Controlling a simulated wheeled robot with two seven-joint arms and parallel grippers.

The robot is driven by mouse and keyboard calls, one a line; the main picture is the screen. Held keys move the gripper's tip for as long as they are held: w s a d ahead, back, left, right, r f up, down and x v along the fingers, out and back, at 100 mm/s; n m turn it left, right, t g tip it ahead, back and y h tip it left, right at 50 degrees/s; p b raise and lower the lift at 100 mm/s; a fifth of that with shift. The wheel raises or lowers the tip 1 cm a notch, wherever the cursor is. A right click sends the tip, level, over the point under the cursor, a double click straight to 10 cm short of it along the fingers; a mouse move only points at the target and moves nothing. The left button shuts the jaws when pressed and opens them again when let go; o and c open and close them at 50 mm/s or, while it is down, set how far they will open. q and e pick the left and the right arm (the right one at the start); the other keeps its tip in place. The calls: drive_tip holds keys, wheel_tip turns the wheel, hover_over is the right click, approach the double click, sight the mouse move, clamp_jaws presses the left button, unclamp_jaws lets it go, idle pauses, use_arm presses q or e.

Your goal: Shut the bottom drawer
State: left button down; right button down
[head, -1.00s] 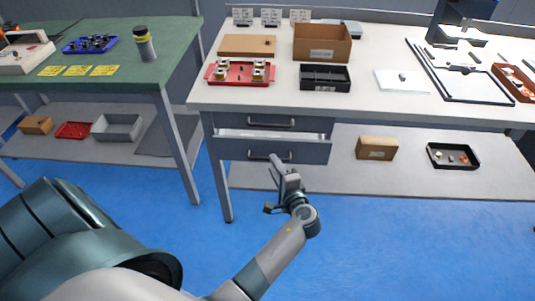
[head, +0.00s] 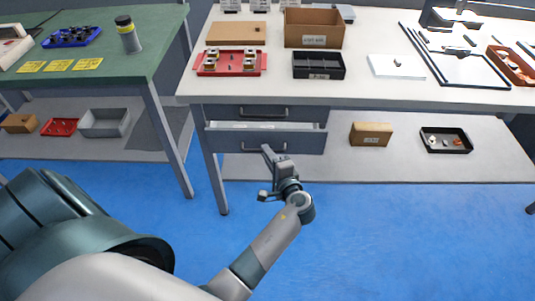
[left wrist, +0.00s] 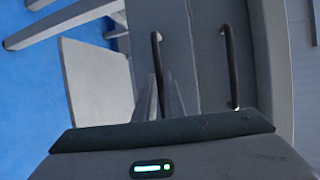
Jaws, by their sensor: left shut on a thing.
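The bottom drawer (head: 225,144) under the white bench stands partly open, with a pale strip of its inside showing above its grey front. Its dark bar handle (head: 279,147) is partly covered by my gripper. My left gripper (head: 266,150) is at this handle, shut on it, with the arm reaching up from below. In the left wrist view, the fingers (left wrist: 166,97) meet the lower end of the upright-looking handle (left wrist: 156,50). The top drawer (head: 225,112) above is shut; its handle also shows in the left wrist view (left wrist: 231,65). My right gripper is not in view.
The white bench top (head: 370,95) overhangs the drawers. A lower shelf (head: 400,165) to the right holds a cardboard box (head: 371,134) and a black tray (head: 446,140). A bench leg (head: 215,180) stands left of the drawers. The blue floor (head: 400,240) in front is clear.

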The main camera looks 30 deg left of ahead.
sight(267, 142)
use_arm(q)
drive_tip(key=w+a, duration=0.2)
drive_tip(key=w, duration=0.1)
drive_tip(key=shift+w+r+b, duration=0.15)
drive_tip(key=shift+w+b, duration=0.05)
drive_tip(key=shift+b, duration=0.1)
drive_tip(key=c, duration=2.2)
unclamp_jaws()
drive_tip(key=shift+a, duration=0.1)
drive_tip(key=o, duration=0.4)
drive_tip(key=shift+w, duration=0.1)
drive_tip(key=shift+c, duration=0.2)
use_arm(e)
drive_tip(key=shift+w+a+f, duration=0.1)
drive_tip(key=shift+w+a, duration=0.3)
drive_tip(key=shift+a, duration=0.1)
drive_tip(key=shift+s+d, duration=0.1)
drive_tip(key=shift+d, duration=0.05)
